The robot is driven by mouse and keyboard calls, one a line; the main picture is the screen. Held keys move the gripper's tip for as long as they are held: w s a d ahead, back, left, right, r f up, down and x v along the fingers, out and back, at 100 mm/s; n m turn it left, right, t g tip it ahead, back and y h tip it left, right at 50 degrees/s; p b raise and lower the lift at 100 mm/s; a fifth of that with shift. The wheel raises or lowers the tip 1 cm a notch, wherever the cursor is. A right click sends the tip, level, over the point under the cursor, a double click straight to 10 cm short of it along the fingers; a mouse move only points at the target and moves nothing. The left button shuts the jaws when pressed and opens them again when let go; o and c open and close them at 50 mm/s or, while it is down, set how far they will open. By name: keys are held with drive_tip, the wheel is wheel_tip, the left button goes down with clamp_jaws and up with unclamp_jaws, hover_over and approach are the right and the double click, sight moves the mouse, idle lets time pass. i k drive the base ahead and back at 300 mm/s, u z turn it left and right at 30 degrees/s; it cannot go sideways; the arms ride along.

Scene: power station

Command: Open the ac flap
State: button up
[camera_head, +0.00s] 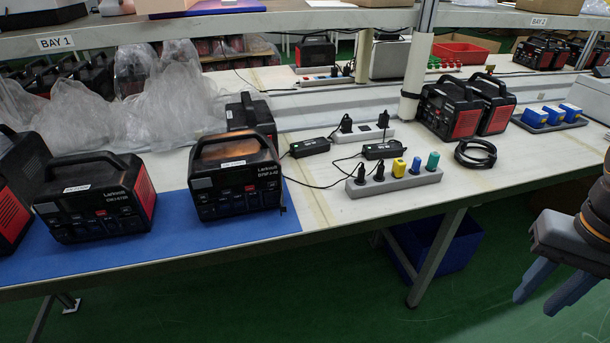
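A black and red power station with an orange-tinted handle and a label reading roughly "DYNFJ-42" (236,177) stands upright on the blue mat (190,244), near the table's front edge. Its front face turns toward me and has a row of dark port covers (238,205) low down. I cannot tell which cover is the ac flap, or whether any is open. A second labelled power station (95,200) stands to its left. My gripper (534,304) is at the lower right, beyond the table's front edge and far from both stations. Its two fingers are apart with nothing between them.
A grey power strip (394,183) with coloured plugs, black adapters (310,147) and a coiled cable (475,154) lie right of the mat. A white post (416,75) rises behind them. Plastic bags (150,100) fill the back left. The green floor in front is clear.

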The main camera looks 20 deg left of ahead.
sight(244, 165)
drive_tip(key=u, duration=0.05)
drive_tip(key=i, duration=1.05)
drive_tip(key=u, duration=3.5)
